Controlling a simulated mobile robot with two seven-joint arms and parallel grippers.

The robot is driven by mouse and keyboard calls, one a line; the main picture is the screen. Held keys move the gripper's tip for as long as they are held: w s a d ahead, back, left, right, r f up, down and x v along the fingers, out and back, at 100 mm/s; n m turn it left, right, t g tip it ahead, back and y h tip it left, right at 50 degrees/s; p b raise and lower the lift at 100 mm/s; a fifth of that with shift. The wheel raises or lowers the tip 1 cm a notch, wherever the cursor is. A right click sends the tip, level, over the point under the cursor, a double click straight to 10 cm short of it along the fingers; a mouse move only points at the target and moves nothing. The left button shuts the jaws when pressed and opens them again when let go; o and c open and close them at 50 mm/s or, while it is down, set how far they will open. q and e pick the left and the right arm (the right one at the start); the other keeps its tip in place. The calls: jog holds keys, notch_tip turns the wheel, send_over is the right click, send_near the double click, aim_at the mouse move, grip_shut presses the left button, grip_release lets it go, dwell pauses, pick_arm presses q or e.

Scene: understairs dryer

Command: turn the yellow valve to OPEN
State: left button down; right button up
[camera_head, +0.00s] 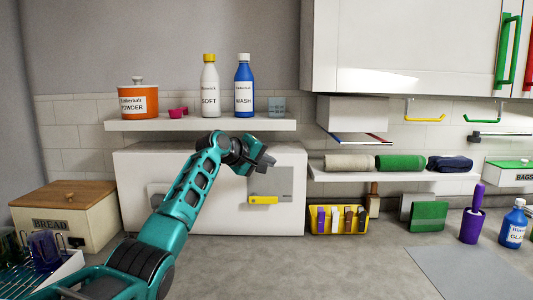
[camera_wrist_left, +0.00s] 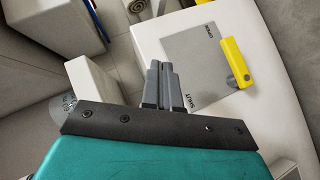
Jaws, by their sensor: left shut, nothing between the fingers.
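The yellow valve handle (camera_head: 262,200) lies level along the lower part of a grey plate (camera_head: 284,180) on the front of a white box. In the left wrist view the yellow handle (camera_wrist_left: 235,62) lies along the right edge of the grey plate (camera_wrist_left: 190,62), which carries the words OPEN and SHUT near two corners. I cannot tell exactly which word the handle points at. My left gripper (camera_head: 268,161) is in front of the plate's upper left, above and apart from the handle. Its fingers (camera_wrist_left: 160,68) are together and empty. My right gripper is not in view.
The white box (camera_head: 220,215) stands under a shelf (camera_head: 200,124) holding bottles and an orange pot. A yellow caddy (camera_head: 320,227) stands right of the box, a bread bin (camera_head: 70,215) left. The grey counter in front is mostly clear.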

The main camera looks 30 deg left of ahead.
pick_arm(q)
jog(key=shift+s+d+r, duration=0.35)
jog(key=shift+s+r, duration=0.4)
jog(key=shift+r, duration=0.05)
jog(key=shift+s+d+r, duration=0.3)
jog(key=shift+s+r, duration=0.4)
jog(key=shift+r, duration=0.1)
